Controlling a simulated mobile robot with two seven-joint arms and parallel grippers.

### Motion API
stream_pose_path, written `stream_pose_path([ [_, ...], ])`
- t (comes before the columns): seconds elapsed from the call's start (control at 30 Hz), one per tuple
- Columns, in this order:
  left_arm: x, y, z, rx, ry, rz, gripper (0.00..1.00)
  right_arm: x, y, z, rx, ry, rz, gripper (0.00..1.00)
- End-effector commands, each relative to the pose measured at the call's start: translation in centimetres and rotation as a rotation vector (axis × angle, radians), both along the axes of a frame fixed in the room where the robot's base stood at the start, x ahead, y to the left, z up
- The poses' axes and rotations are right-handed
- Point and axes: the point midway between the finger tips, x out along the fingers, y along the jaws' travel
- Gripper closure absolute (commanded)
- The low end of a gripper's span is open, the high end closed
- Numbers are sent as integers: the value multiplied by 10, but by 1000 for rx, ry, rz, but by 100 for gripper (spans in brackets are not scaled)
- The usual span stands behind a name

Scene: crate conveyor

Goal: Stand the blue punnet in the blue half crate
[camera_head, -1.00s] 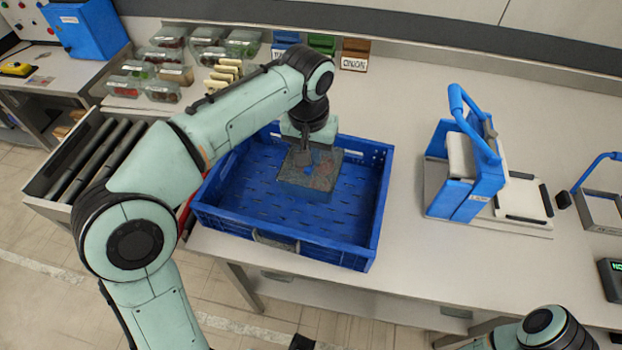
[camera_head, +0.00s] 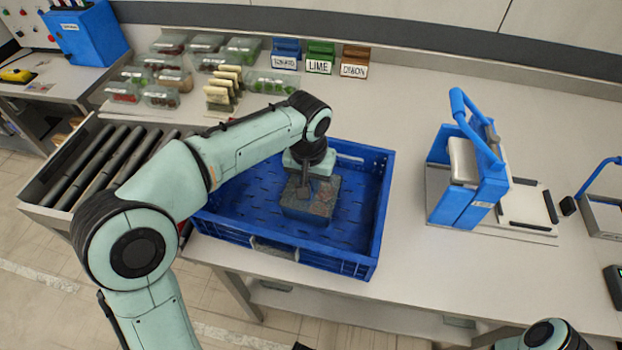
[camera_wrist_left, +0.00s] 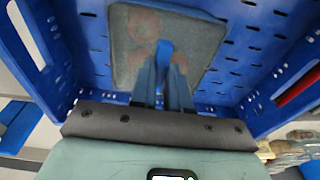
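The blue half crate (camera_head: 381,215) stands on the table in the middle of the head view, its slotted floor mostly bare. The punnet (camera_head: 318,203) is inside its walls, a clear tray with a greyish film top and reddish contents. In the left wrist view the punnet (camera_wrist_left: 133,62) lies flat below the fingers, with a blue tab (camera_wrist_left: 163,52) on top. My left gripper (camera_head: 303,190) points down over it, its fingers shut on that tab. I cannot tell whether the punnet touches the crate floor. My right gripper is out of view.
Several filled punnets (camera_head: 160,96) stand behind the crate, near small signs (camera_head: 319,58). A roller conveyor (camera_head: 105,160) adjoins the crate's left side. A blue-handled device (camera_head: 468,170) stands to the right, with clear table between it and the crate.

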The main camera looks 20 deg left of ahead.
Motion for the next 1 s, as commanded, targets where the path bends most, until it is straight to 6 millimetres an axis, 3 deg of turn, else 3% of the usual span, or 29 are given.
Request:
stream_pose_path([
  [0.03,0,0,0,0,0,0,69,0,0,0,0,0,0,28],
  [0.07,0,0,0,0,1,0,59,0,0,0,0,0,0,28],
  [0.47,0,0,8,0,-1,0,59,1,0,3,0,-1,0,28],
  [1.0,-12,-2,109,-1,-2,0,59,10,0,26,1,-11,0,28],
])
